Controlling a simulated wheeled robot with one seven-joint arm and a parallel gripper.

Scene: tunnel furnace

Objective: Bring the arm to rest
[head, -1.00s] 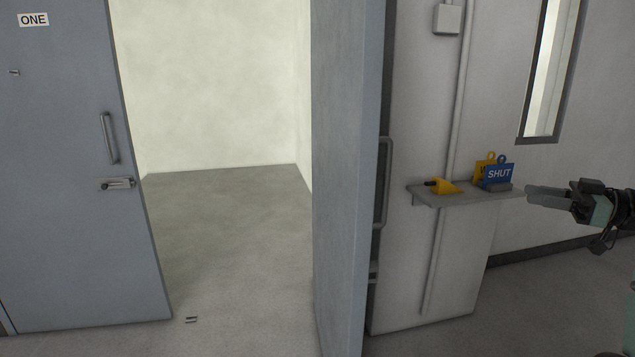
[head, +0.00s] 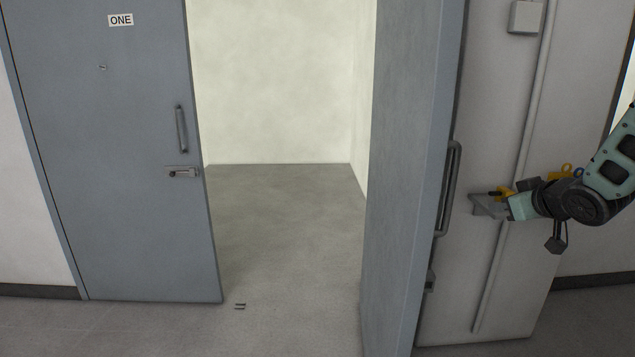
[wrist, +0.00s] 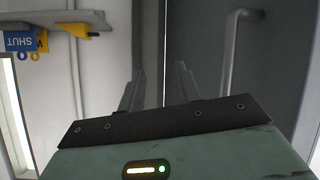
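My arm comes in from the right edge of the head view, bent, with the teal hand of my gripper (head: 520,207) in front of the small wall shelf (head: 486,208). The fingertips are hard to make out there. In the wrist view the two fingers of my gripper (wrist: 160,80) stand apart with nothing between them.
A grey door leaf (head: 405,180) stands open left of my gripper; its handle (wrist: 231,55) shows in the wrist view. A blue SHUT tag (wrist: 19,40), a yellow tag and a yellow wedge (wrist: 76,30) are at the shelf. Door ONE (head: 120,150) is further left.

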